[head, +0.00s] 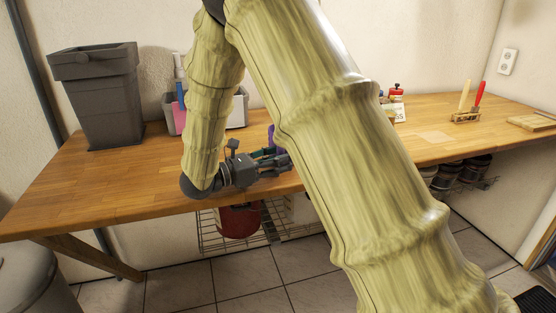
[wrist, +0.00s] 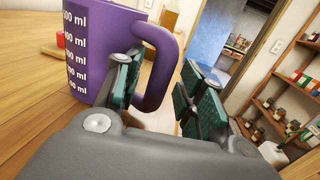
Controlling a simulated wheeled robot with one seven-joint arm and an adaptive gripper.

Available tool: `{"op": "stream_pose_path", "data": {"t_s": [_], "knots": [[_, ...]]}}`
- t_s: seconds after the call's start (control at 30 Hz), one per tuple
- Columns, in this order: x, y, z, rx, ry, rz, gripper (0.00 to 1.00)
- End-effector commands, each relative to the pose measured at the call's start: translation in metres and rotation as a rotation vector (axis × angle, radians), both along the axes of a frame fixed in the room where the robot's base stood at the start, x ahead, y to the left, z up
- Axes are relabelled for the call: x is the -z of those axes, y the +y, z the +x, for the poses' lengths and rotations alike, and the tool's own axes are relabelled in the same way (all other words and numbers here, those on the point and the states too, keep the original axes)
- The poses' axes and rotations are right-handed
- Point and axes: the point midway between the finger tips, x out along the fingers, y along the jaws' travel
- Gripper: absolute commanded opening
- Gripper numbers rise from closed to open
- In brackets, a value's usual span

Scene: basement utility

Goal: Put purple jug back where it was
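The purple jug (wrist: 103,25) stands upright on the wooden workbench in the wrist view, with white ml markings on its side and its handle (wrist: 174,58) toward my gripper. My gripper (wrist: 162,75) is open, with one green-padded finger on the body side of the handle and the other outside it. A gap shows between the handle and the outer finger. In the head view, my gripper (head: 283,160) is low over the bench's front edge, and only a sliver of the jug (head: 271,135) shows; my arm hides the rest.
The workbench (head: 130,185) holds a dark grey bin (head: 105,105) at left and a grey caddy (head: 237,110) behind my arm. A red-lidded jar (head: 396,93) and a rack with upright tools (head: 466,117) stand at right. A wire basket (head: 270,222) hangs below.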

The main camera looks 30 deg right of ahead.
Motion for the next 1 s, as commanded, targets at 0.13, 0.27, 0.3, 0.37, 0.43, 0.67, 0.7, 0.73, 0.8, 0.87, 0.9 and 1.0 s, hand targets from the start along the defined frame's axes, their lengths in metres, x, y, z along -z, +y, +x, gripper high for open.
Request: {"op": "stream_pose_path", "data": {"t_s": [0.13, 0.27, 0.3, 0.37, 0.43, 0.67, 0.7, 0.73, 0.8, 0.87, 0.9, 1.0], "knots": [[0.0, 0.0, 0.0, 0.0, 0.0, 0.0, 0.4], [-0.001, 0.0, 0.0, 0.0, 0.0, 0.0, 0.4], [-0.002, 0.0, 0.0, 0.0, 0.0, 0.0, 0.4], [-0.003, 0.001, 0.0, -0.001, 0.0, 0.0, 0.4], [0.0, 0.011, 0.001, -0.002, -0.001, -0.001, 0.4], [0.001, 0.052, 0.003, -0.002, -0.002, -0.001, 0.4], [0.001, 0.059, 0.003, -0.003, -0.002, -0.001, 0.4], [0.001, 0.065, 0.004, -0.003, -0.002, -0.001, 0.4], [0.001, 0.077, 0.004, -0.001, -0.001, -0.001, 0.4], [0.001, 0.087, 0.004, -0.003, -0.001, -0.002, 0.4], [0.001, 0.093, 0.005, -0.002, -0.001, -0.001, 0.4], [0.001, 0.105, 0.005, -0.001, -0.001, -0.001, 0.4]]}}
